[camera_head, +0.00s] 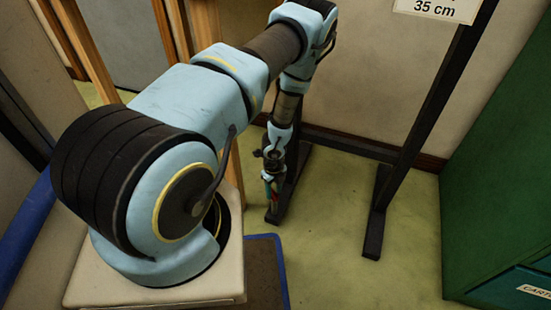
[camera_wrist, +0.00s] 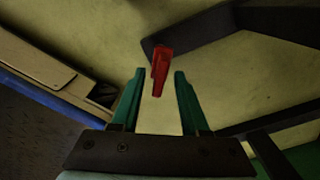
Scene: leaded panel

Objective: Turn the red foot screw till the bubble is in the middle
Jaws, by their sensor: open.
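The red foot screw (camera_wrist: 160,68) shows in the wrist view as a narrow red piece near the end of a dark bar. My gripper (camera_wrist: 159,73) is open, with one green finger on each side of the red screw in the picture. Gaps show between the screw and both fingers, and I cannot tell how deep it sits between them. In the head view my gripper (camera_head: 271,184) points down beside a dark foot bar (camera_head: 291,190), with a small bit of red at its tip. No bubble or level vial can be made out.
A dark upright stand (camera_head: 421,120) with a foot on the floor is to the right, under a "35 cm" sign (camera_head: 440,8). A green cabinet (camera_head: 500,170) stands at the right edge. Greenish floor (camera_head: 335,225) is clear between. A blue-edged mat (camera_head: 266,262) lies near my base.

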